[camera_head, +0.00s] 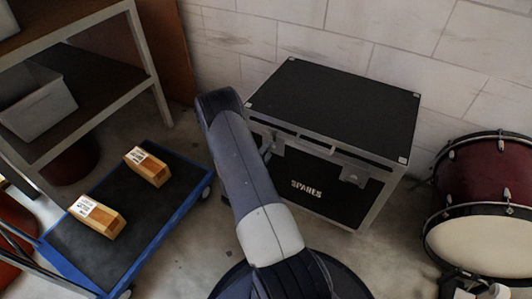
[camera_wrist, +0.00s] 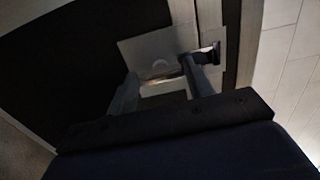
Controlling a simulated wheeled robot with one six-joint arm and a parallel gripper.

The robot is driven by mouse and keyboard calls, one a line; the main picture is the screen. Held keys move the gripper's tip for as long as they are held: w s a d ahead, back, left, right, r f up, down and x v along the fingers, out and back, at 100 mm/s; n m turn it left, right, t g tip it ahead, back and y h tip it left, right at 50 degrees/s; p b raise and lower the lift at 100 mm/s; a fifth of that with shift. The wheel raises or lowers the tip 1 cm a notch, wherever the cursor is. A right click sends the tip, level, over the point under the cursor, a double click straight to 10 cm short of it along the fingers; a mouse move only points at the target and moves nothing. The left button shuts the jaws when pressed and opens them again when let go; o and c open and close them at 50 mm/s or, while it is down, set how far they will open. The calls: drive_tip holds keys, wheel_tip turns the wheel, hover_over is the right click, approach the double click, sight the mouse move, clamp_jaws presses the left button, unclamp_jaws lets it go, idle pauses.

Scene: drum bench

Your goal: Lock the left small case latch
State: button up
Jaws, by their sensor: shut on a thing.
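The black case (camera_head: 335,100) with silver edges and SPARES lettering stands against the wall. Its left small latch is mostly hidden behind my arm in the head view. In the wrist view, a pale metal latch plate (camera_wrist: 142,48) shows on the dark case front, with a small rounded part (camera_wrist: 160,70) in its middle. My gripper (camera_wrist: 163,80) reaches over this plate, one finger on each side of the latch, and is shut on the latch. The exact contact is dark and hard to see. The right latch (camera_head: 352,175) is in plain view on the case front.
A red drum (camera_head: 490,205) is at right. Bare floor lies between cart and case.

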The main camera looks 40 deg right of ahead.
drive_tip(key=o, duration=1)
drive_tip(key=p+v, duration=0.2)
drive_tip(key=v, duration=0.9)
drive_tip(key=shift+f, duration=0.1)
drive_tip(key=shift+d, duration=0.15)
drive_tip(key=b+x, duration=0.2)
drive_tip(key=x, duration=0.8)
drive_tip(key=shift+w+d, duration=0.2)
drive_tip(key=shift+d, duration=0.1)
